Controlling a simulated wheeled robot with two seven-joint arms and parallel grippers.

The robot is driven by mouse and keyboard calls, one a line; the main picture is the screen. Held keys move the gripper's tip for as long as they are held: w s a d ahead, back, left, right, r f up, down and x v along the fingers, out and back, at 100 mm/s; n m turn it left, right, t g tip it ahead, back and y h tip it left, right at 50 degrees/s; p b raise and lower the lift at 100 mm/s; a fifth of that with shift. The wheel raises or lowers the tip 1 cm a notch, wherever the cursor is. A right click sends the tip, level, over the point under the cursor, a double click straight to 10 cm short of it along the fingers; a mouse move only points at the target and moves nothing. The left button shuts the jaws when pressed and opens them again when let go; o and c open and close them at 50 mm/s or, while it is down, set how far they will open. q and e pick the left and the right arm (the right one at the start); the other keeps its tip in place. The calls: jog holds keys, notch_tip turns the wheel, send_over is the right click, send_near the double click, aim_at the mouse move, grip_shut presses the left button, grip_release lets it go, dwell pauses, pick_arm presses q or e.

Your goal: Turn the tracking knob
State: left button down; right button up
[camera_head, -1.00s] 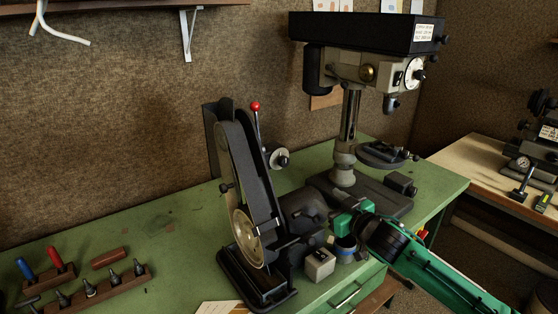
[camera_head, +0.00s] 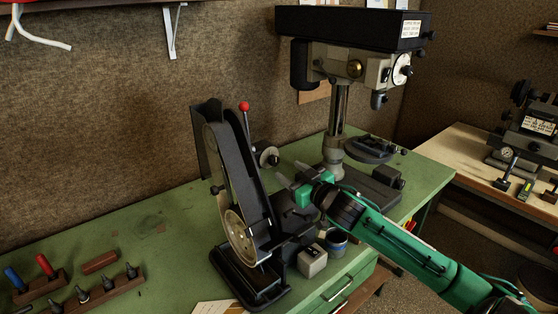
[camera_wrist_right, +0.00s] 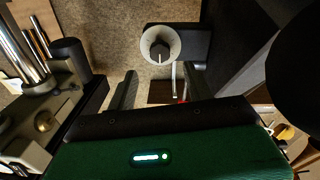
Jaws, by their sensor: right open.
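The belt grinder (camera_head: 232,190) stands on the green bench, with a red-tipped lever at its top. The tracking knob (camera_head: 268,157), a dark knob on a pale round disc, sticks out from the grinder's right side. In the right wrist view the knob (camera_wrist_right: 160,48) lies ahead of the fingers, roughly centred between them. My right gripper (camera_head: 290,175) is open and empty, a little below and right of the knob, apart from it. In the right wrist view its two dark fingers (camera_wrist_right: 162,76) are spread. My left gripper is not in view.
A small grey block (camera_head: 312,262) and a blue-rimmed cup (camera_head: 337,243) sit below the arm. Wooden tool racks (camera_head: 100,292) lie at front left. The bench's left middle is mostly clear.

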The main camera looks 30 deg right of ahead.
aim_at(276, 161)
jog(key=w+p, duration=0.1)
jog(key=w, duration=0.3)
jog(key=shift+w+a+r+p, duration=0.1)
jog(key=shift+w+r+p, duration=0.05)
jog(key=shift+w+p, duration=0.15)
jog(key=shift+w, duration=0.85)
jog(key=shift+c, duration=0.2)
jog(key=c, duration=0.9)
